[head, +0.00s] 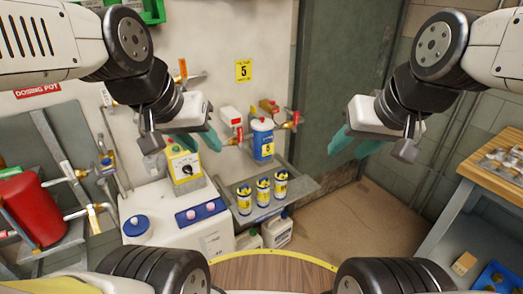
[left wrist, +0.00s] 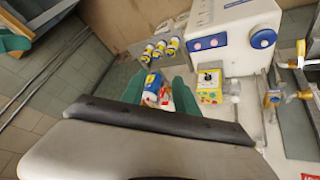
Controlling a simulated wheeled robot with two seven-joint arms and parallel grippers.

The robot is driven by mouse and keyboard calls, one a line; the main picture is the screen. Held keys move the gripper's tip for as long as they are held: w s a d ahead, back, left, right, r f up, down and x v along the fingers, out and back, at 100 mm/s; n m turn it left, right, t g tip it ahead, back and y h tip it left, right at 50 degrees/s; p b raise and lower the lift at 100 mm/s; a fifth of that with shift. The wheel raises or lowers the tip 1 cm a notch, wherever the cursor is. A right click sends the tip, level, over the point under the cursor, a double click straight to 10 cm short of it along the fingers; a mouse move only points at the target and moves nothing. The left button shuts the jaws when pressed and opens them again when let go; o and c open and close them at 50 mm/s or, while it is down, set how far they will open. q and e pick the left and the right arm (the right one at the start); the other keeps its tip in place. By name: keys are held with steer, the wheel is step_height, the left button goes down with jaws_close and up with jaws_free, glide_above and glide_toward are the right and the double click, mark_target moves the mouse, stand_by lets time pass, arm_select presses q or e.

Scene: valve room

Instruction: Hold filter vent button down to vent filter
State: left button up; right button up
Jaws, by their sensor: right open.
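The filter (head: 263,143) is a blue housing with a white top and a yellow number 5 label, mounted on the wall at the centre of the head view. In the left wrist view the blue filter (left wrist: 153,82) shows between my left fingers, some way beyond them. I cannot make out the vent button for certain. My left gripper (head: 200,140) is open and empty, left of the filter and apart from it; its teal fingers also show in the left wrist view (left wrist: 161,86). My right gripper (head: 352,146) is open and empty, well right of the filter.
Red-handled valves (head: 270,106) sit beside the filter. A yellow box with a black knob (head: 186,170) stands on a white tank (head: 165,215). A shelf (head: 300,188) holds several yellow-and-white cans. A red cylinder (head: 42,210) is at left, a wooden bench (head: 485,185) at right.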

arm_select(q)
jaws_close()
stand_by(1.8)
